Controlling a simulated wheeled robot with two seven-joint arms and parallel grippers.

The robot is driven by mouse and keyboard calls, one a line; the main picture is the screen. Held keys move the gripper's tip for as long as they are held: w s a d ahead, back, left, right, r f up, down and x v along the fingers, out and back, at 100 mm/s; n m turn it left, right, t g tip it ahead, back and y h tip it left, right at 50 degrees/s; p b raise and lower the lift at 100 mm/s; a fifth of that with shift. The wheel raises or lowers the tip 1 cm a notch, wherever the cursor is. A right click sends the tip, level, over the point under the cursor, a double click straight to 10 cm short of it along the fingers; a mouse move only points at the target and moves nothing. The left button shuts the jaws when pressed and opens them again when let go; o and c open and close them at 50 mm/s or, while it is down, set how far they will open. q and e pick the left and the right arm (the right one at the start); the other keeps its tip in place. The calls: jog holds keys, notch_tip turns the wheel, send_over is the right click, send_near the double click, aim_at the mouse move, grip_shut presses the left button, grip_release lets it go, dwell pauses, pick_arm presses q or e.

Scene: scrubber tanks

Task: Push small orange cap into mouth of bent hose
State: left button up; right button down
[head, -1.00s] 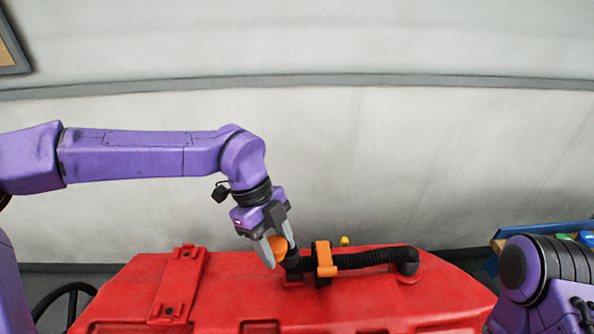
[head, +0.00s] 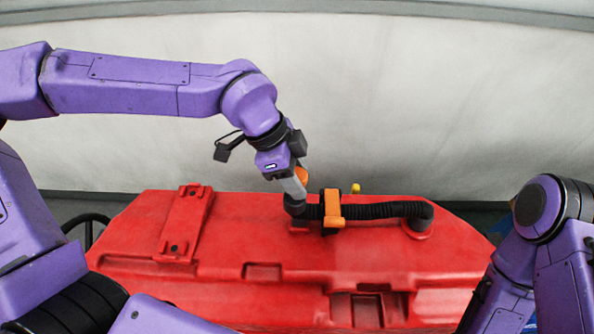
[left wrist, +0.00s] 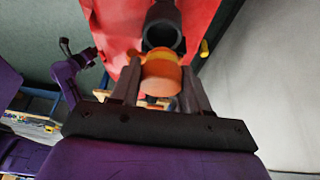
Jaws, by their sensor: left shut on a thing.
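The small orange cap (head: 302,175) is held between the fingers of my left gripper (head: 296,192), just above the upturned end of the black bent hose (head: 380,210). In the left wrist view the cap (left wrist: 161,76) sits between both fingers (left wrist: 160,88). The dark open hose mouth (left wrist: 162,36) shows just beyond it, and the cap overlaps the mouth's near rim in the picture. I cannot tell whether they touch. A small purple arm in the left wrist view looks like my right arm; its gripper (left wrist: 88,57) is too small to read.
The hose lies on a red tank (head: 235,225), under an orange and black clamp (head: 332,210). A small yellow knob (head: 355,188) stands behind it. A raised red strap plate (head: 187,222) is on the tank's left. A pale wall rises behind.

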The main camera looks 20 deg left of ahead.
pick_arm(q)
jog(key=shift+s, duration=0.15)
jog(key=shift+f+b, duration=0.45)
jog(key=shift+f, duration=0.2)
jog(key=shift+f+b, duration=0.6)
jog(key=shift+f, duration=0.05)
jog(key=shift+f, duration=0.1)
